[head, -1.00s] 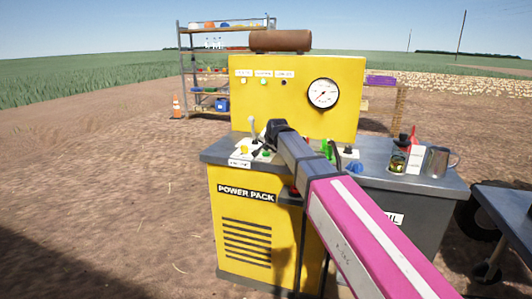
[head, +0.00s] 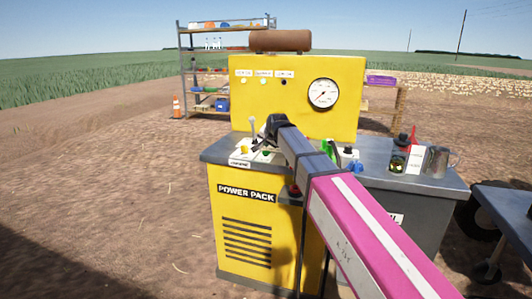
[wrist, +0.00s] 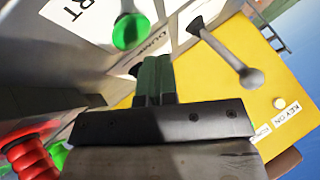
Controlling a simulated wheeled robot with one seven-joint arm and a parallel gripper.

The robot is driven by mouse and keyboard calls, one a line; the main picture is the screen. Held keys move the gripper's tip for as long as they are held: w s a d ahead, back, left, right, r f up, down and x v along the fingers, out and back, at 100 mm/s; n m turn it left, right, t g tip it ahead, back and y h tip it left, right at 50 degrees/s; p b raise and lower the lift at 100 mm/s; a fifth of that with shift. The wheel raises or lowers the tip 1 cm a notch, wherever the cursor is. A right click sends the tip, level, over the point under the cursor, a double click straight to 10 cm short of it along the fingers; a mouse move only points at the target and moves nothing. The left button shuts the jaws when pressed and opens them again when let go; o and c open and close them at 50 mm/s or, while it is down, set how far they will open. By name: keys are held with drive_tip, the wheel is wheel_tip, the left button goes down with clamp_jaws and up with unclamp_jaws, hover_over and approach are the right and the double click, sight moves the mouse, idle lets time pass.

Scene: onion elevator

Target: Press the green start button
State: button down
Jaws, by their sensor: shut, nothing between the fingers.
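A small green spot, likely this button (head: 266,154), shows on top of the power pack in the head view. My gripper (wrist: 155,65) is shut and empty, its fingertips below and slightly right of the button in the wrist view, apart from it in the picture. In the head view my gripper (head: 264,142) is over the power pack's control top, small and partly hidden by its own wrist.
A grey ball-ended lever (wrist: 250,77) stands right of my fingers. A red ribbed part (wrist: 30,155) is at lower left. The yellow panel (head: 295,110) with a gauge (head: 323,94) rises behind. Cans and a metal jug (head: 438,160) stand on the right bench.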

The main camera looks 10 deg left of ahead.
sight(267, 151)
drive_tip(key=shift+r, duration=0.15)
drive_tip(key=shift+r, duration=2.4)
